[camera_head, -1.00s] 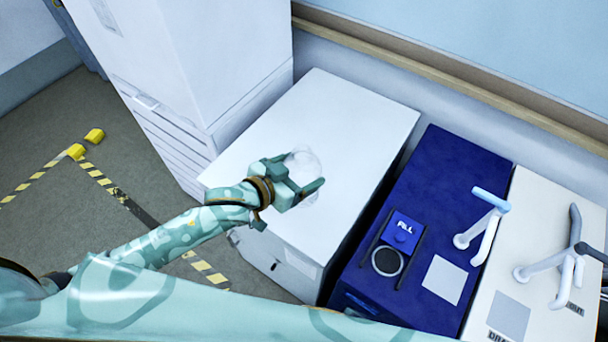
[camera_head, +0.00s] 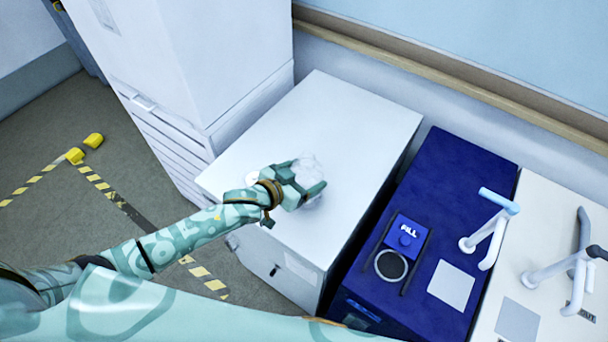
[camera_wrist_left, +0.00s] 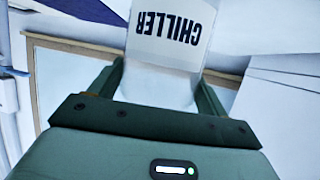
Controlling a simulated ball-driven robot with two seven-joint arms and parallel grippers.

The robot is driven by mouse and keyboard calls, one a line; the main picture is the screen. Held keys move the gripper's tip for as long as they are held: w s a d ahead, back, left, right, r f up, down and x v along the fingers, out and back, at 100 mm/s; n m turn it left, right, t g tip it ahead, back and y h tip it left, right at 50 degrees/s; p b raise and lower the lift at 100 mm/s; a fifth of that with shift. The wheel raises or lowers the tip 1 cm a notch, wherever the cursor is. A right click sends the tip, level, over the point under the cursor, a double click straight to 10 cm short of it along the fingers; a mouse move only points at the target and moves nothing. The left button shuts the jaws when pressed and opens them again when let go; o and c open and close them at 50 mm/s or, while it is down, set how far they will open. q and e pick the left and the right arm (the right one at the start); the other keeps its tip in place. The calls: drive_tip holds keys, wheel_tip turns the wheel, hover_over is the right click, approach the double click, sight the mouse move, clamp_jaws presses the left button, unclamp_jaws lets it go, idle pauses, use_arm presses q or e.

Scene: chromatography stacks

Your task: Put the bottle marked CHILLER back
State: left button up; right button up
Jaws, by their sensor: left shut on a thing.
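The clear bottle marked CHILLER (camera_wrist_left: 170,45) is between the fingers of my left gripper (camera_wrist_left: 165,90). Its black label reads upside down in the left wrist view. In the head view my left gripper (camera_head: 306,186) is shut on the bottle (camera_head: 307,168), which looks pale and see-through there. Gripper and bottle are over the white cabinet top (camera_head: 340,115). I cannot tell whether the bottle's base touches that top. My right gripper is not in view.
A tall white unit (camera_head: 220,60) stands behind on the left. A blue box (camera_head: 455,170) with a FILL cap (camera_head: 405,235) stands to the right, then a cream box (camera_head: 555,215) with pipe handles.

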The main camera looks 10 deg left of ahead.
use_arm(q)
drive_tip(key=shift+f, duration=0.1)
drive_tip(key=o, duration=1.6)
drive_tip(key=shift+c, duration=0.2)
drive_tip(key=shift+s+a+r, duration=0.2)
drive_tip(key=shift+s+r, duration=0.05)
drive_tip(key=shift+s, duration=0.05)
drive_tip(key=p+v, duration=0.2)
drive_tip(key=v, duration=0.9)
drive_tip(key=shift+s+r, duration=0.1)
